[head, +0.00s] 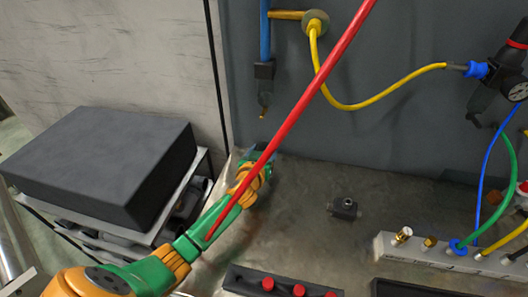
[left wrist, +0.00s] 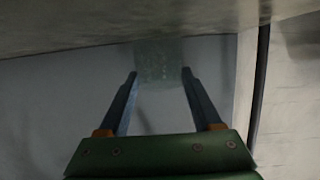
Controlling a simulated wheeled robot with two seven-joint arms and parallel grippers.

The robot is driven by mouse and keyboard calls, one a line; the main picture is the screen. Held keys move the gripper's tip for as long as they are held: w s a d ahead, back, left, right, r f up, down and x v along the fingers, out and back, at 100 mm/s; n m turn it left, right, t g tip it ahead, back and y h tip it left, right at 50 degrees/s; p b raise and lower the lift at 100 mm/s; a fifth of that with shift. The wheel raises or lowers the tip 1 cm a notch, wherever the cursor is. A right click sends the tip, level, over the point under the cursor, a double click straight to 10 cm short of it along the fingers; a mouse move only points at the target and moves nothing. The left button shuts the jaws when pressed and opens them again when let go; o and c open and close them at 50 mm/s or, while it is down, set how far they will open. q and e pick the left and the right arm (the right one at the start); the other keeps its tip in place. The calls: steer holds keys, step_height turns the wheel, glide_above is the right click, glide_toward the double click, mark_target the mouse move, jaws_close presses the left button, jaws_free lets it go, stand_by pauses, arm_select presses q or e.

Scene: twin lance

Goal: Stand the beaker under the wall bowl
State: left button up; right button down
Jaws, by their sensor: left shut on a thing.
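The beaker (left wrist: 157,64) is a clear, pale glass-like thing between my left fingertips in the left wrist view. My left gripper (left wrist: 160,75) is shut on it. In the head view my left gripper (head: 259,155) is at the back left of the grey bench, near the wall; the beaker is hard to make out there. No wall bowl shows clearly. A dark fitting (head: 264,88) hangs on a blue pipe on the wall above my gripper, and a dark regulator with a gauge (head: 490,85) is at the right; I cannot tell which carries the bowl. My right gripper is out of view.
A red rod (head: 310,90) slants across the head view, passing over my left arm. A dark box (head: 105,155) stands at the left. A small dark block (head: 345,208) is on the bench (head: 305,185). A fitting strip with hoses (head: 430,252) is at the right.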

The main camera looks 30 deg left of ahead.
arm_select(q)
steer(key=shift+f, duration=0.1)
steer(key=shift+f, duration=0.15)
steer(key=o, duration=1.5)
steer(key=shift+r, duration=0.2)
steer(key=shift+s+r, duration=0.15)
steer(key=v, duration=1.1)
steer(key=shift+s+d+r+p, duration=0.1)
steer(key=shift+s+r+p, duration=0.05)
steer(key=shift+s+p, duration=0.2)
